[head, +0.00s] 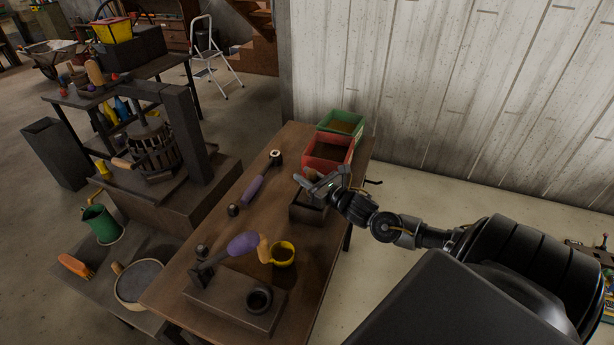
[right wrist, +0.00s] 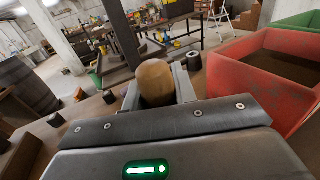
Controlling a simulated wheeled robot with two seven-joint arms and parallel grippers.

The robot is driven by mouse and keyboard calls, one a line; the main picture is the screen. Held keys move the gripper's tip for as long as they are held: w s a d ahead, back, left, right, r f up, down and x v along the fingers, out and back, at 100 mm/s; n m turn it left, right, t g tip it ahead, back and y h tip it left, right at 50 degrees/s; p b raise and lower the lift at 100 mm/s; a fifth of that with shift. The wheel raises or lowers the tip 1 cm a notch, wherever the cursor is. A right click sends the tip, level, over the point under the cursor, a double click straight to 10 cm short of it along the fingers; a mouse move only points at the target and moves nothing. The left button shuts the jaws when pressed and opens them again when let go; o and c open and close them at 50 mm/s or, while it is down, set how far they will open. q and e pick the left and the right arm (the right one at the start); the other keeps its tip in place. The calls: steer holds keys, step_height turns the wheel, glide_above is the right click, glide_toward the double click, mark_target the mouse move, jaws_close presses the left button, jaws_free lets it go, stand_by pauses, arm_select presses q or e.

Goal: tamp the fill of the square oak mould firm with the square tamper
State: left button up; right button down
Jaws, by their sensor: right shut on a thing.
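My right gripper (head: 318,184) is over the far right part of the workbench, shut on the rounded tan wooden handle of the tamper (right wrist: 157,82). In the right wrist view the handle stands between the two jaws (right wrist: 160,92). A bit of the handle also shows at the gripper in the head view. The tamper's foot is hidden, so I cannot tell whether it touches the fill. The dark brown square mould (head: 305,214) is on the bench just below the gripper. Its fill is mostly hidden by the gripper. My left gripper is not in view.
A red bin (head: 325,165) and a green bin (head: 340,122), both with brown fill, stand behind the mould. Purple-handled tools (head: 252,190) (head: 243,243), a yellow cup (head: 283,254) and a slab with a black ring (head: 259,298) lie nearer. The bench's middle is partly clear.

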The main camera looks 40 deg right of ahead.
steer(key=shift+s+f+b, duration=0.1)
steer(key=shift+f+b, duration=0.25)
steer(key=shift+f, duration=0.15)
stand_by(0.4)
steer(key=shift+a+r, duration=0.1)
steer(key=shift+r+p, duration=0.95)
steer(key=shift+r, duration=0.15)
step_height(320, 180, up, 7)
steer(key=p, duration=0.5)
steer(key=shift+p, duration=0.35)
